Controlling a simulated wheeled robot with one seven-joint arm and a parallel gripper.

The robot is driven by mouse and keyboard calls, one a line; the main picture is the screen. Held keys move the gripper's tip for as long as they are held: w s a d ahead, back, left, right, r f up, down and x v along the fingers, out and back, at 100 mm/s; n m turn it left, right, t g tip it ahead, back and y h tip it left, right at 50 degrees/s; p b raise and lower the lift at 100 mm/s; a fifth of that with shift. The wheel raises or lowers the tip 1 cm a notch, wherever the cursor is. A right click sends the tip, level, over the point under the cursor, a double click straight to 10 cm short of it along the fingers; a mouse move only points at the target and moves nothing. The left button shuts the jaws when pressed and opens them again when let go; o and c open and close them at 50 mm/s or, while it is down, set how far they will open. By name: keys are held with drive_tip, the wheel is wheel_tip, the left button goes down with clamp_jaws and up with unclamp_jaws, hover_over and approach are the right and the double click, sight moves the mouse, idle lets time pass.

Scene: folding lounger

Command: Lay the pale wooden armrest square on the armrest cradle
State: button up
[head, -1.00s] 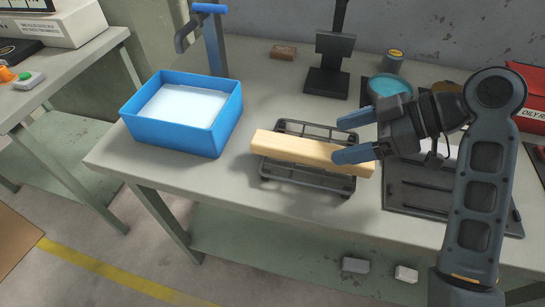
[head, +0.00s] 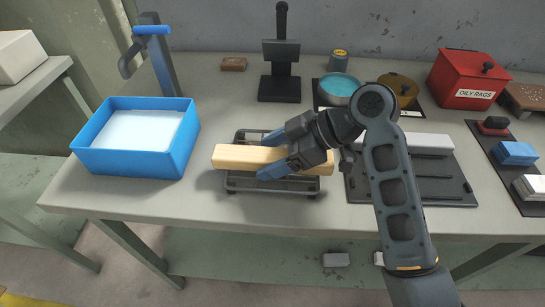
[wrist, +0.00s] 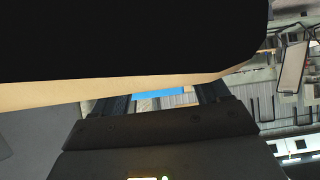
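The pale wooden armrest (head: 235,158) lies lengthwise across the dark armrest cradle (head: 246,187), with both ends slightly past the cradle's sides. It looks roughly in line with the cradle; any small turn is hard to judge. My gripper (head: 270,155) comes in from the right over the armrest's middle. Its blue fingers are apart, one at the far side and one over the near edge; contact is unclear. In the wrist view, my gripper (wrist: 160,98) shows a gap between its fingers, with a pale wooden edge (wrist: 130,90) crossing above and a large dark shape hiding much.
A blue bin (head: 130,160) stands left of the cradle. A black stand (head: 281,75) and a brown block (head: 233,64) are behind it. A dark tray (head: 410,185) with a pale bar is close on the right.

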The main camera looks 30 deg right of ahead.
sight(276, 153)
drive_tip(key=c, duration=1.1)
drive_tip(key=shift+r, duration=0.55)
drive_tip(key=r, duration=0.3)
drive_tip(key=shift+s+d+r, duration=0.1)
drive_tip(key=shift+d+r, duration=0.2)
drive_tip(key=shift+d, duration=0.05)
drive_tip(key=shift+w+d+f+p+v, duration=0.1)
drive_tip(key=shift+d+f+p+v, duration=0.15)
drive_tip(key=shift+p+v, duration=1.25)
drive_tip(key=shift+w+d+f+p+v, duration=0.15)
drive_tip(key=shift+d+p+v, duration=0.1)
drive_tip(key=shift+v, duration=2.45)
drive_tip(key=shift+w+d+f+p+v, duration=0.2)
drive_tip(key=shift+p+v, duration=0.6)
drive_tip(key=shift+v, duration=1.25)
drive_tip(key=shift+s, duration=0.2)
